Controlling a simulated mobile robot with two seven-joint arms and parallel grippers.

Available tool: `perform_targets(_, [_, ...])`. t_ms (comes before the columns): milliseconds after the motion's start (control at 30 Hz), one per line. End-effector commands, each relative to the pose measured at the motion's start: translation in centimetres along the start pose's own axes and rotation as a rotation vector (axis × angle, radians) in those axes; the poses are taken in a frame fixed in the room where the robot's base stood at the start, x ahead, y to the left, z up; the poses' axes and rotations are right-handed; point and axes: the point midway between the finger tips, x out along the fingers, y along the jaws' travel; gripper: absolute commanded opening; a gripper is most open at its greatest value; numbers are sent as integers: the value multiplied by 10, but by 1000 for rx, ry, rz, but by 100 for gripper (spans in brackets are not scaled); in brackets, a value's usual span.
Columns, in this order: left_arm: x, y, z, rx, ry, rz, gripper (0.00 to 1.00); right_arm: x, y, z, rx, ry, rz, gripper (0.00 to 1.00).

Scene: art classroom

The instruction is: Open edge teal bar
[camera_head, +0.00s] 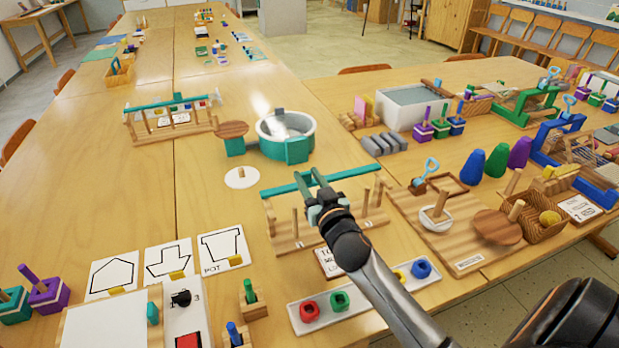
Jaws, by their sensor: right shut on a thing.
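A long teal bar (276,190) lies along the far side of a wooden rack (292,243) with upright pegs, in the middle of the head view. My right gripper (308,178) reaches in from the lower right and is shut on the teal bar near its middle. The fingers and wrist hide part of the bar and rack. A second teal bar (150,107) sits on another wooden rack (160,133) further back on the left. My left gripper is not in view.
A teal-and-white round tub (285,132) and a white disc (241,178) stand behind the rack. A white tray (365,300) with coloured pieces lies in front. A wooden board (462,262) with a bowl is at right. Bare table lies left of the rack.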

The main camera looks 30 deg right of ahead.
Motion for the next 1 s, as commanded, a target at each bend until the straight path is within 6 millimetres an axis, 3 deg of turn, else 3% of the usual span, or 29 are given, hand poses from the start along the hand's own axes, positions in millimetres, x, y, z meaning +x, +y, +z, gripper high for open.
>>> perform_targets(33, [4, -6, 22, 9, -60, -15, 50, 1, 6, 3, -7, -2, 14, 0])
perform_targets(467, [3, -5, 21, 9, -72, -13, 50, 8, 6, 4, -8, -4, 14, 0])
perform_targets(500, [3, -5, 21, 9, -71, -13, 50, 8, 6, 4, -8, -4, 14, 38])
perform_targets(767, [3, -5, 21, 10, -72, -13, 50, 7, 4, 4, -5, -3, 10, 68])
perform_targets(1000, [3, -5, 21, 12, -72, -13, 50, 7, 2, 3, -2, -1, 6, 68])
